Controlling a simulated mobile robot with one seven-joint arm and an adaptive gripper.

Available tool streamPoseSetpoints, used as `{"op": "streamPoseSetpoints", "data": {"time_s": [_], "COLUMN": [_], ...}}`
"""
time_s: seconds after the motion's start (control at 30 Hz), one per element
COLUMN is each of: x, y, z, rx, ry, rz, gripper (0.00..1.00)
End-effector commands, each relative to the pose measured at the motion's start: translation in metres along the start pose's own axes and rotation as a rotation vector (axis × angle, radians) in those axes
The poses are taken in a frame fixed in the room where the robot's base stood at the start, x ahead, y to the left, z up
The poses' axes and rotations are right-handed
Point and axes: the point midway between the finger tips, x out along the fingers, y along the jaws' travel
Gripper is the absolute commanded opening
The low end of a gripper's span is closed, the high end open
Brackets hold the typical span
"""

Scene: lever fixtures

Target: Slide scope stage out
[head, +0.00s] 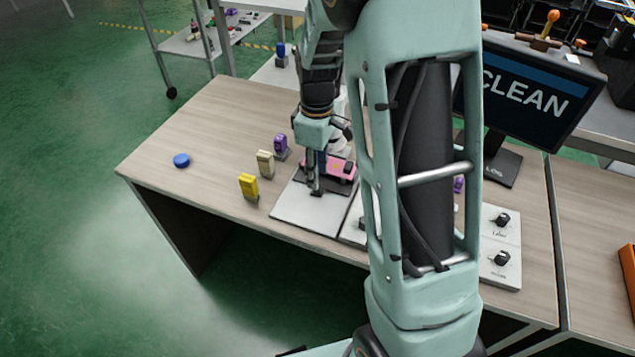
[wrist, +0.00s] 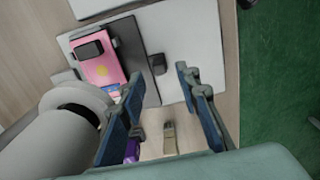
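The scope stage is a dark plate (wrist: 137,68) with a pink block (wrist: 103,66) on it, lying on a white base plate (wrist: 195,40). A small black handle (wrist: 158,64) projects from the plate's edge. The pink block also shows in the head view (head: 342,171), partly behind my gripper. The white microscope body (wrist: 70,125) stands beside the stage. My gripper (wrist: 160,77) is open, with its blue fingers apart and the handle between the fingertips in the wrist view. I cannot tell whether a finger touches it. In the head view my gripper (head: 316,188) points down over the stage.
Yellow (head: 248,186), beige (head: 265,164) and purple (head: 281,147) small objects stand left of the base plate. A knob panel (head: 502,236) and a monitor (head: 530,92) are at the right. The table's left part is mostly clear.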

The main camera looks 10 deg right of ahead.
Motion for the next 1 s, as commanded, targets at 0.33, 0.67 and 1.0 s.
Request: {"op": "streamPoseSetpoints", "data": {"time_s": [0.33, 0.67, 1.0], "x": [0.037, 0.038, 0.038], "y": [0.0, 0.0, 0.0], "z": [0.0, 0.0, 0.0], "rx": [0.0, 0.0, 0.0], "ry": [0.0, 0.001, 0.001], "rz": [0.001, 0.001, 0.001], "gripper": [0.3, 0.25, 0.0]}}
